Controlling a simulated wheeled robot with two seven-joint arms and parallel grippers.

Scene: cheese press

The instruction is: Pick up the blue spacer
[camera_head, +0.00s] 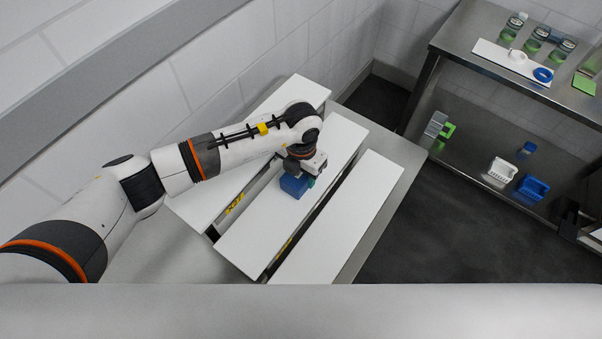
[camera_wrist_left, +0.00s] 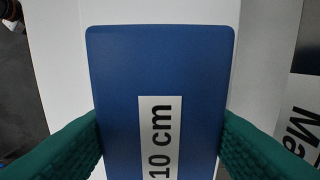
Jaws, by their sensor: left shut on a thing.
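The blue spacer (camera_head: 294,186) is a block with a white label reading "10 cm". In the head view it is at the middle white board, under my left gripper (camera_head: 305,178). In the left wrist view the spacer (camera_wrist_left: 185,70) fills the middle. The green fingers of my left gripper (camera_wrist_left: 160,145) press on its two sides, so the gripper is shut on it. I cannot tell whether the spacer touches the board or hangs just above it. My right gripper is in neither view.
Long white boards (camera_head: 340,220) lie side by side on a steel table (camera_head: 400,160), with gaps between them. A tiled wall stands at the left. A steel shelf unit (camera_head: 455,50) at the right holds jars, a white board and small baskets (camera_head: 531,188). Dark floor lies between.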

